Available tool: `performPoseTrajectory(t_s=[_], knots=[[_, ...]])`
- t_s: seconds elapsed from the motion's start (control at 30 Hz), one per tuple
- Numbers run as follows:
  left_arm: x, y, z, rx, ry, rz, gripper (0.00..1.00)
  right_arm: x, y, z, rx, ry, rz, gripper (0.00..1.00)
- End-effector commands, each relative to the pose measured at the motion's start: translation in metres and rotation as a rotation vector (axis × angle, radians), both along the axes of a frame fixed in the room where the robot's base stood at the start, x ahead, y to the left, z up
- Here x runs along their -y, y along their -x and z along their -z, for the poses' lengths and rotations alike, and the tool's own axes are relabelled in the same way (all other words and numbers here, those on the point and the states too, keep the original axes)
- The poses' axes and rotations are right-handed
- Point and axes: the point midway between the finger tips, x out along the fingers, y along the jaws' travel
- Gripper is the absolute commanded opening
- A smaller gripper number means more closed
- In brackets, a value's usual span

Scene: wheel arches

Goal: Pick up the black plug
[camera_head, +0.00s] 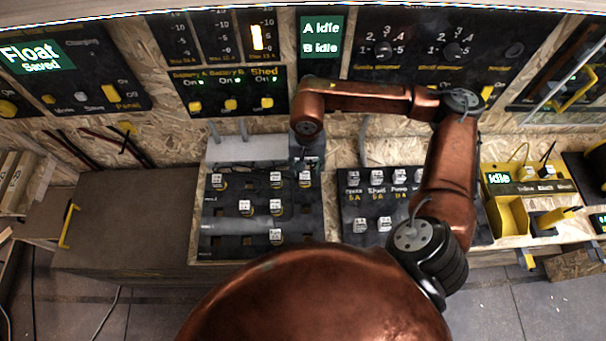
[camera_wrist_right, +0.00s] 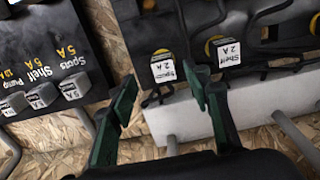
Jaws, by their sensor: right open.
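I cannot pick out the black plug for certain. A small dark piece with a thin lead (camera_head: 547,172) stands on the labelled box at the right, too small to make out. My right gripper (camera_head: 308,166) hangs over the back edge of the left black socket panel (camera_head: 228,212). In the right wrist view my right gripper (camera_wrist_right: 160,92) is open, with nothing between its green-padded fingers. Just beyond its fingertips are a white-labelled plug marked 2 A (camera_wrist_right: 163,68) and a Shelf 2 A plug (camera_wrist_right: 226,52). My left gripper is not in view.
A second socket panel (camera_head: 346,225) with labelled plugs lies right of the first. Switch panels line the wall behind. A brown bench top (camera_head: 125,225) at the left is clear.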

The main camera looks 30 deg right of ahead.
Motion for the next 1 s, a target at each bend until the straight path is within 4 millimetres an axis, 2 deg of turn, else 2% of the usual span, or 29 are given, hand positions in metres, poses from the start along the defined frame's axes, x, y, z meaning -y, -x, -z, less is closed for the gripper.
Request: performPoseTrajectory(t_s=[0.17, 0.47, 0.7, 1.0], knots=[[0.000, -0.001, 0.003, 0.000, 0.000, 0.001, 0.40, 0.000, -0.003, 0.015, -0.003, -0.003, 0.002, 0.45], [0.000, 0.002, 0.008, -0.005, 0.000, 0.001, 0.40, 0.002, -0.005, 0.056, -0.004, -0.003, 0.004, 0.45], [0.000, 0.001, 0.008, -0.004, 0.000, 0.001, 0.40, 0.002, -0.006, 0.058, -0.001, -0.003, 0.004, 0.45], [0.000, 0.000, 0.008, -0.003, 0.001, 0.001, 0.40, 0.002, -0.006, 0.058, -0.002, -0.003, 0.004, 0.24]])
